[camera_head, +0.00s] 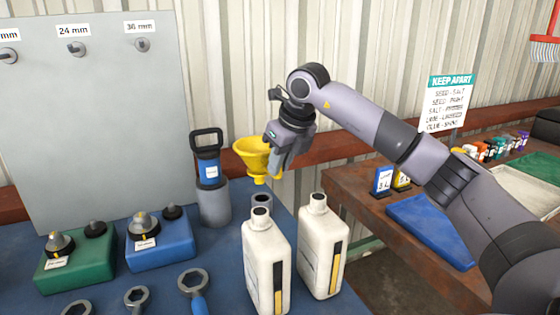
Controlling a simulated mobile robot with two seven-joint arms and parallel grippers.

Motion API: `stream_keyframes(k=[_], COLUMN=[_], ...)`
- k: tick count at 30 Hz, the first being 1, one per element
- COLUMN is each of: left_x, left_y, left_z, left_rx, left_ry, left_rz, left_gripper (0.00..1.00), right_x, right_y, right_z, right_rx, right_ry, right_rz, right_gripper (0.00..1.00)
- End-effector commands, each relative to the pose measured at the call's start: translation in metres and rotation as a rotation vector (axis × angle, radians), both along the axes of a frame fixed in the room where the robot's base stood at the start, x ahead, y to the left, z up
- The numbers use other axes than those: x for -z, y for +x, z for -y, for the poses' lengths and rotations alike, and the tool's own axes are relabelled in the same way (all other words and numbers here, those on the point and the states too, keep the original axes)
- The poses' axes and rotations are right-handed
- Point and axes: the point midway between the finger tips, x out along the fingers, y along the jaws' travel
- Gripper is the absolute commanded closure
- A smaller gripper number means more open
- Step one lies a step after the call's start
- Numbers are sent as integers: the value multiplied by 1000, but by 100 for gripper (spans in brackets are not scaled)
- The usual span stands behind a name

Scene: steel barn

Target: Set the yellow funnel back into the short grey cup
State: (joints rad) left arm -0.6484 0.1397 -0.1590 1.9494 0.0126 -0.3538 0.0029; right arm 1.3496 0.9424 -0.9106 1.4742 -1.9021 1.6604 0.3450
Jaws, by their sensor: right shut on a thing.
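The yellow funnel (254,153) is in the air above the back of the blue bench top, mouth up and roughly upright. My right gripper (277,168) is shut on the right side of the funnel. The short grey cup (262,201) stands just below the funnel's spout, with a small gap showing between spout and rim. The front white jug hides the cup's lower part. My left gripper is out of view.
Two white jugs (266,262) (321,246) stand in front of the cup. Green (73,268) and blue (160,252) blocks sit farther left. A brown table (352,188) is at right.

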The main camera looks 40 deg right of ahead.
Motion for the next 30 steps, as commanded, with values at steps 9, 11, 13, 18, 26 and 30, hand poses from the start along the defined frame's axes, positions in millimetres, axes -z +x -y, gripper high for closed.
stream_keyframes(k=[9,11,13,18,26,30], left_x=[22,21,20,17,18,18], left_y=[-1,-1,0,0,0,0], left_z=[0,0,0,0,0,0], left_rx=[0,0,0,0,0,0], left_ry=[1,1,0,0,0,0], left_rz=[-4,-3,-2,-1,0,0], left_gripper=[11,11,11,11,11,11], right_x=[23,22,22,22,22,22], right_y=[0,0,-1,-1,-1,-1], right_z=[0,1,2,4,4,4], right_rx=[0,0,0,-1,-1,-1], right_ry=[0,0,0,0,0,0], right_rz=[1,1,1,0,1,1], right_gripper=[100,100,100,100,100,100])
